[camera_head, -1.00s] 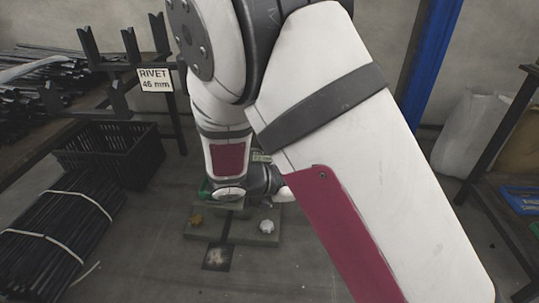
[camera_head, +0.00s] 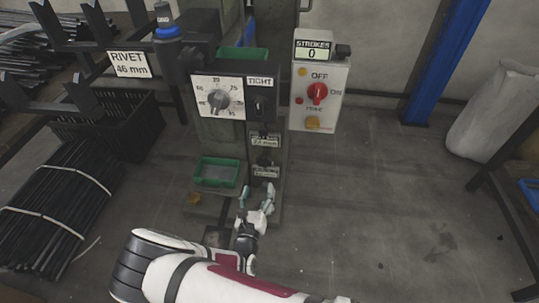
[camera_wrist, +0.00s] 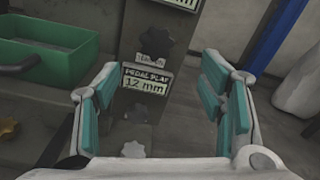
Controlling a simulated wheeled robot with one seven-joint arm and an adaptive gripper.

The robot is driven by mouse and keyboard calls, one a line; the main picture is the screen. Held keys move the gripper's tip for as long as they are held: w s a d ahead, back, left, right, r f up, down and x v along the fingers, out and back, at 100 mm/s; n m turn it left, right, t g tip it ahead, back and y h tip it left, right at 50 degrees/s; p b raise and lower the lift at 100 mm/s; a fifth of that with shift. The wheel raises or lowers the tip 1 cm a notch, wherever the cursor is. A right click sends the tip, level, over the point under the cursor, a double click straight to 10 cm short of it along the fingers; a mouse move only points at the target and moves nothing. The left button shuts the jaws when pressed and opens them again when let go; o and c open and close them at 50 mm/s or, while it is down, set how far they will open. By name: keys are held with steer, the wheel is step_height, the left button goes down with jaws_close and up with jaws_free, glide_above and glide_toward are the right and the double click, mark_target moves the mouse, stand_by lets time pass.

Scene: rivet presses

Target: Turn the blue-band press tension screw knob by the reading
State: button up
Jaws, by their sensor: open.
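The press column (camera_head: 237,135) stands mid-view in the head view. It carries a white numbered dial (camera_head: 217,97) with a grey knob; the pointer is too small to read surely. Beside it a dark knob (camera_head: 262,104) sits under a TIGHT label (camera_head: 260,81). A blue band (camera_head: 166,31) rings a dark part at upper left. Lower on the column are small plates and a black lobed knob (camera_wrist: 156,42), above the plate PEDAL PLAY 12 mm (camera_wrist: 146,80). My gripper (camera_head: 257,191) is open and empty, low before the column. Its fingers also flank that plate in the wrist view (camera_wrist: 160,105).
A sign reads RIVET 46 mm (camera_head: 130,64). A control box (camera_head: 320,95) has a red switch and a STROKES 0 counter. A green tray (camera_head: 216,172) sits left of the lower knobs. Dark rods (camera_head: 60,215) lie left.

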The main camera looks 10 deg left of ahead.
mark_target(264, 163)
steer(key=w+b, duration=0.1)
steer(key=w, duration=0.3)
steer(key=w+b, duration=0.2)
steer(key=w, duration=0.3)
steer(key=w+b, duration=0.2)
steer(key=w, duration=0.2)
steer(key=shift+w+d+f, duration=0.2)
steer(key=shift+w+f, duration=0.15)
steer(key=shift+w, duration=0.05)
steer(key=c, duration=1.2)
